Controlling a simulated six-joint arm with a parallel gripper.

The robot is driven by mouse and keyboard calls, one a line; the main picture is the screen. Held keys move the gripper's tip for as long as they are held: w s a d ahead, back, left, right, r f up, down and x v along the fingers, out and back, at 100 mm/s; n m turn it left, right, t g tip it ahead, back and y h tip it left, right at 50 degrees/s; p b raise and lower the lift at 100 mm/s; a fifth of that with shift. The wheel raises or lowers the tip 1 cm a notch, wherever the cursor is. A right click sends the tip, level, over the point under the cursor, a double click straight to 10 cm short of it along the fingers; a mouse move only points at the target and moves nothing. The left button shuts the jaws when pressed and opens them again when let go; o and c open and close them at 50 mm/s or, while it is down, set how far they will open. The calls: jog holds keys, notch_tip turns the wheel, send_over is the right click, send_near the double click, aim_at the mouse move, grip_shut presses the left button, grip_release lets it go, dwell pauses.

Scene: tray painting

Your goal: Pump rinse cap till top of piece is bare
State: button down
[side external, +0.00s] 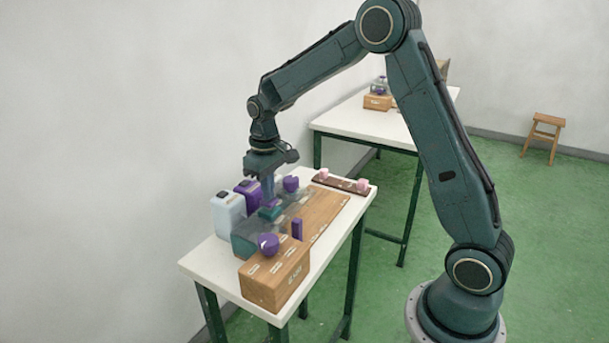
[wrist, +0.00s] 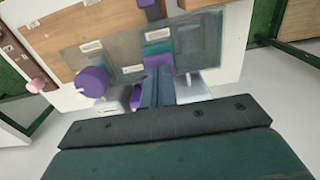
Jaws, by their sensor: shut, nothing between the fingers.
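My gripper (side external: 268,198) points down over the middle of the white table, its fingers together and empty. In the wrist view the closed fingers (wrist: 157,88) reach toward a teal block (wrist: 157,48) with a purple area (wrist: 160,64) beside it. The teal block also shows under the fingers in the side view (side external: 270,213); whether they touch it is unclear. A round purple cap (side external: 291,184) stands behind the gripper, and a purple dome (side external: 268,243) stands in front. I cannot tell which part is the rinse cap, or whether the piece's top is bare.
A pale jug (side external: 228,213) and a purple jug (side external: 247,193) stand at the table's left edge. A labelled wooden box (side external: 275,277) is at the front, with a small upright purple block (side external: 297,229) near it. A dark strip (side external: 332,180) bears pink pieces (side external: 362,184) at the back.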

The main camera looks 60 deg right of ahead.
jog(key=shift+f, duration=0.65)
jog(key=shift+r, duration=1.95)
jog(key=shift+f, duration=1.65)
dwell(1.2)
jog(key=shift+r, duration=1.65)
jog(key=shift+r, duration=0.2)
jog(key=shift+r, duration=2.35)
